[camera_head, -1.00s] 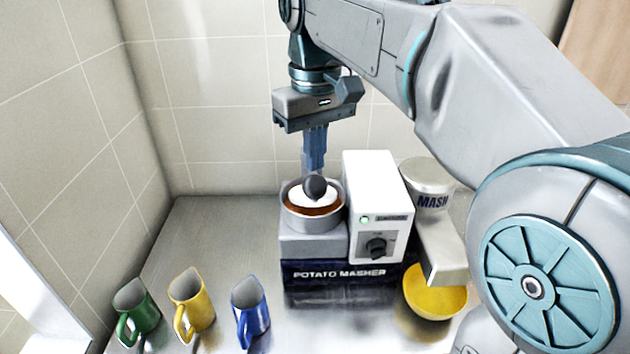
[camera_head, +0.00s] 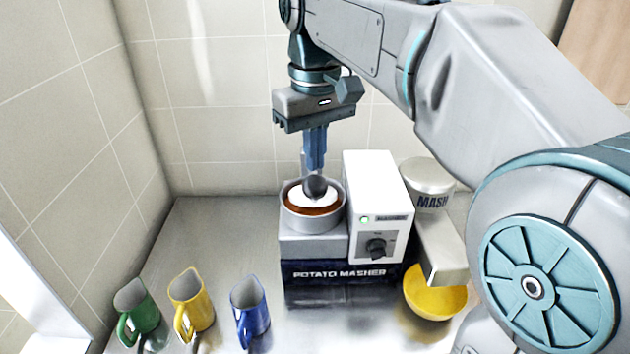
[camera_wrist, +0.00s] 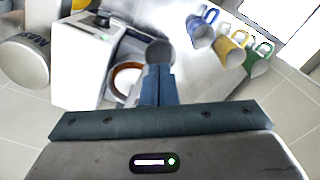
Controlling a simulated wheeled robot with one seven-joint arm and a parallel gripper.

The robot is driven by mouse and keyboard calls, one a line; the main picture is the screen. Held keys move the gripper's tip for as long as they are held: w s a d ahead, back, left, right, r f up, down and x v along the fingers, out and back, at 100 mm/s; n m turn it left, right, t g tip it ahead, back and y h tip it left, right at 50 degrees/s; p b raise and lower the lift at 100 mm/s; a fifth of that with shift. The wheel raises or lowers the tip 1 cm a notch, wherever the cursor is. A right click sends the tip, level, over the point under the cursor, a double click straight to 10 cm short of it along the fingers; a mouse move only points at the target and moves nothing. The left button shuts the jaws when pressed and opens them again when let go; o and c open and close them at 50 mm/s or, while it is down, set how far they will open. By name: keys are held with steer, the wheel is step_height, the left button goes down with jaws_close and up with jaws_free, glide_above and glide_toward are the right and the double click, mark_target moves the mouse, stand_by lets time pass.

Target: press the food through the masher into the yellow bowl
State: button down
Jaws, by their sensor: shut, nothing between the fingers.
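The potato masher (camera_head: 338,272) stands on the counter. Its round grey cup (camera_head: 313,220) at the left holds orange-brown food with a white disc (camera_head: 302,199) on top. A dark rounded knob (camera_head: 315,187) is above the disc. My gripper (camera_head: 315,168) is shut and empty, pointing down over the cup, its blue fingertips close to the knob; I cannot tell if they touch. In the wrist view the fingers (camera_wrist: 158,72) and the knob (camera_wrist: 160,52) are beside the cup (camera_wrist: 127,80). The yellow bowl (camera_head: 436,300) sits under the masher's spout (camera_head: 442,262), partly covered by it.
A white control box (camera_head: 378,200) with a dial stands right of the cup. A canister marked MASH (camera_head: 430,190) is beyond it. Green (camera_head: 136,305), yellow (camera_head: 192,300) and blue (camera_head: 250,308) mugs stand at the front left.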

mark_target(315, 177)
steer(key=shift+f, duration=0.1)
stand_by(0.3)
steer(key=shift+f+b, duration=2.05)
steer(key=shift+f, duration=0.85)
steer(key=shift+f+b, duration=1.35)
steer(key=shift+f, duration=1.1)
stand_by(2.2)
